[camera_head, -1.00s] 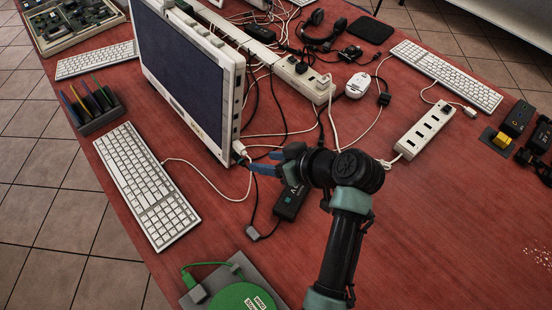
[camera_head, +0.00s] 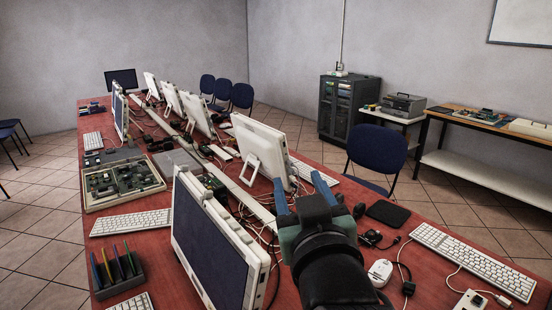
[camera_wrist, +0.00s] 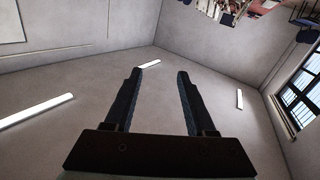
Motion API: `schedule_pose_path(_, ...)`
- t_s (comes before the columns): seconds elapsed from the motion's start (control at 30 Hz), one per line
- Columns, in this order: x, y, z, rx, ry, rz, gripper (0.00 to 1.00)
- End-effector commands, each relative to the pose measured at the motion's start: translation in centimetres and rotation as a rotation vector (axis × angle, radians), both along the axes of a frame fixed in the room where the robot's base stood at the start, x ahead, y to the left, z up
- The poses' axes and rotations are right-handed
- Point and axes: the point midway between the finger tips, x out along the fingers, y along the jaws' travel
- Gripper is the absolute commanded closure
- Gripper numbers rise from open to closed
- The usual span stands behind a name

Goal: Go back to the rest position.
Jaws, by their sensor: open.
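My gripper (camera_head: 301,196) stands raised above the red table (camera_head: 420,212) in the head view, its two blue fingers pointing up and apart. In the wrist view my gripper (camera_wrist: 160,85) is open, with nothing between its fingers and bare grey wall and ceiling beyond them. In the head view the near monitor (camera_head: 212,245) is left of my arm, and a second white monitor (camera_head: 262,152) is behind the gripper. My arm hides part of the table and the cables.
A white keyboard (camera_head: 473,260), a black pad (camera_head: 390,214) and a white mouse (camera_head: 380,272) lie right of my arm. A pen holder (camera_head: 120,275) and a component tray (camera_head: 124,183) are at the left. A blue chair (camera_head: 377,150) stands beyond the table. The air around the gripper looks clear.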

Motion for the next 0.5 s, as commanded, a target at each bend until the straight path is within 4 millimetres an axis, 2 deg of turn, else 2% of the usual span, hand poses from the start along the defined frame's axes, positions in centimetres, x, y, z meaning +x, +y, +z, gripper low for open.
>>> schedule_pose_path(0.03,-1.0,0.7,4.3,0.013,-0.100,-0.014,0.44)
schedule_pose_path(0.1,-2.9,1.3,9.3,0.040,-0.239,-0.035,0.44)
schedule_pose_path(0.2,-6.3,2.2,15.7,0.083,-0.428,-0.047,0.44)
schedule_pose_path(0.33,-10.9,2.9,21.7,0.137,-0.629,-0.047,0.44)
schedule_pose_path(0.4,-12.9,3.2,23.7,0.159,-0.705,-0.043,0.44)
schedule_pose_path(0.5,-14.8,3.4,25.4,0.178,-0.773,-0.038,0.44)
